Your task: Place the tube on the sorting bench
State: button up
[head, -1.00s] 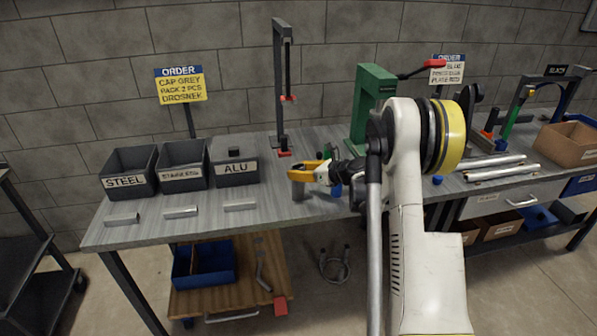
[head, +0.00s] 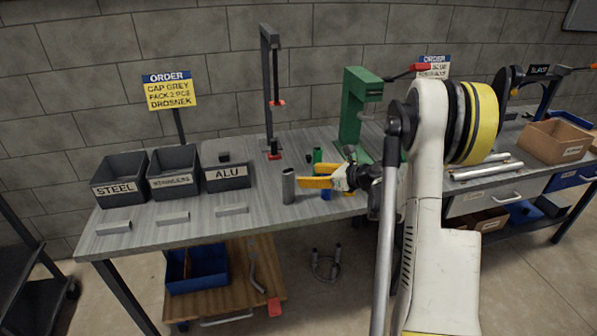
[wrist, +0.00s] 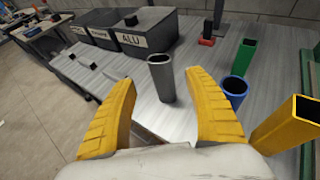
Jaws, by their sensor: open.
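A grey round tube (head: 288,186) stands upright on the grey bench top (head: 190,222), near its front edge and to the right of the ALU bin. It also shows in the wrist view (wrist: 161,78), beyond and between my fingertips. My gripper (head: 312,175) has yellow fingers and points left toward the tube. In the wrist view my gripper (wrist: 163,95) is spread open with nothing between the fingers. The tube stands apart from both fingers.
Bins marked STEEL (head: 121,182), STAINLESS (head: 174,174) and ALU (head: 227,176) stand left, with short pieces lying before them. Green (wrist: 244,58), blue (wrist: 234,90) and yellow (wrist: 292,124) tubes stand right of my gripper. A green press (head: 354,110) stands behind.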

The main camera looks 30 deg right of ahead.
jog(key=s+a+r+n+g, duration=0.1)
jog(key=s+a+r+n, duration=0.3)
jog(key=a+n, duration=0.15)
jog(key=s+a+r+n+g+h, duration=0.1)
jog(key=s+a+r+n+g, duration=0.2)
jog(key=a, duration=0.4)
jog(key=s+a+r+n, duration=0.4)
jog(key=a+n, duration=0.2)
jog(key=s+a+n+h, duration=0.2)
jog(key=s+a+n, duration=0.1)
jog(key=s+n, duration=0.5)
jog(key=s+a+n+g+h, duration=0.1)
jog(key=s+a+n, duration=0.3)
jog(key=s+n, duration=0.5)
jog(key=shift+s+h, duration=0.5)
jog(key=shift+s, duration=0.65)
jog(key=shift+d, duration=0.1)
